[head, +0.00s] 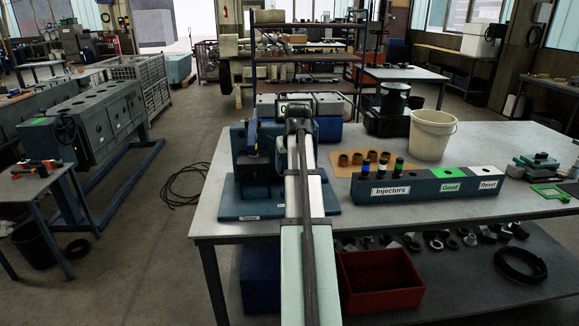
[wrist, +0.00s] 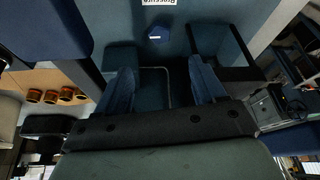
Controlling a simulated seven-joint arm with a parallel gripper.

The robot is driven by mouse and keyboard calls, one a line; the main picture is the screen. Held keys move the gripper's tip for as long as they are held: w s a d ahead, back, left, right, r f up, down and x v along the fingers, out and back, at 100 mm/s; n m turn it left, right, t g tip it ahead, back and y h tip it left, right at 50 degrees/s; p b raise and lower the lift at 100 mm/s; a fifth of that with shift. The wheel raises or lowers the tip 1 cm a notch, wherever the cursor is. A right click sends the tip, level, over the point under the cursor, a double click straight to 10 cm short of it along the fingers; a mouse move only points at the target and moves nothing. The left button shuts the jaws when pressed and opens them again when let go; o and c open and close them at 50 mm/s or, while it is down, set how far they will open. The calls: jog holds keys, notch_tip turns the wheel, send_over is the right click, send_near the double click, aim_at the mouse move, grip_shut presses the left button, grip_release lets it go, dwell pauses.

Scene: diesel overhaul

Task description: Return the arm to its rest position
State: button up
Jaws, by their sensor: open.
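My arm (head: 305,220) reaches over the workbench (head: 420,220) to the blue tester (head: 250,208). My gripper (wrist: 162,78) shows in the wrist view with its two blue fingers apart and nothing seen between them. It faces the tester, whose upside-down label, seemingly "Pressure" (wrist: 160,3), and blue knob (wrist: 158,35) lie beyond the fingertips. In the head view my arm's end hides the gripper and part of the tester. I cannot tell whether the fingers touch the tester.
Right of my arm stands the injector rack (head: 415,190) with the labels Injectors, Good and Reset. Behind it are brown cups (head: 358,158) on a tan mat and a white bucket (head: 432,135). A red bin (head: 380,282) sits on the lower shelf. Open floor lies left of the bench.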

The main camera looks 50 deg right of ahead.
dwell(0.5)
